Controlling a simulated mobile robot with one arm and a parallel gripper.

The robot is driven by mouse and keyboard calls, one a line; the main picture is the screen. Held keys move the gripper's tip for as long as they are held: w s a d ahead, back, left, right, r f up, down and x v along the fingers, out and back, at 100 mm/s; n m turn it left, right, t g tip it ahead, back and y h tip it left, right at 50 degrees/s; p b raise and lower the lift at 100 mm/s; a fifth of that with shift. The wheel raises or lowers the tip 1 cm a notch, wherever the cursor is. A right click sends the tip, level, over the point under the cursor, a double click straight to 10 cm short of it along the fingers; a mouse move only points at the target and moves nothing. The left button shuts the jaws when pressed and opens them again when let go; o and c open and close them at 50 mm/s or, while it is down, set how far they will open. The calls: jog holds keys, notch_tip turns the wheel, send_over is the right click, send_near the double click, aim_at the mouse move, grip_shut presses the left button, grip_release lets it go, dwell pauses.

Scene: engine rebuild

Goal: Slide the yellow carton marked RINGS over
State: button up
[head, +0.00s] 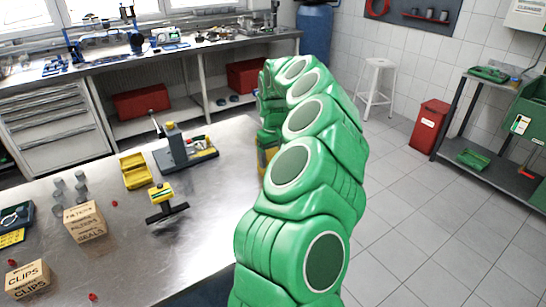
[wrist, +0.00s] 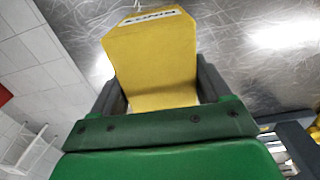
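The yellow carton (wrist: 152,65) fills the middle of the wrist view, with a white label carrying dark, upside-down lettering on its far end. My gripper (wrist: 160,88) has one finger on each side of the carton and appears shut on it. In the head view, only a yellow sliver of the carton (head: 267,157) shows at the right edge of the steel table (head: 215,240). My green arm hides the rest of it and my gripper there.
On the table, a yellow bin (head: 135,171), a grey fixture (head: 180,150), a yellow-topped black tool (head: 163,202) and brown cartons (head: 85,222) stand to the left. The table between them and my arm is bare. A white stool (head: 377,85) stands beyond.

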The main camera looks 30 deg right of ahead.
jog(key=c, duration=0.6)
jog(key=shift+a, duration=10)
jog(key=o, duration=1.2)
notch_tip(320, 180, up, 8)
jog(key=shift+f, duration=0.1)
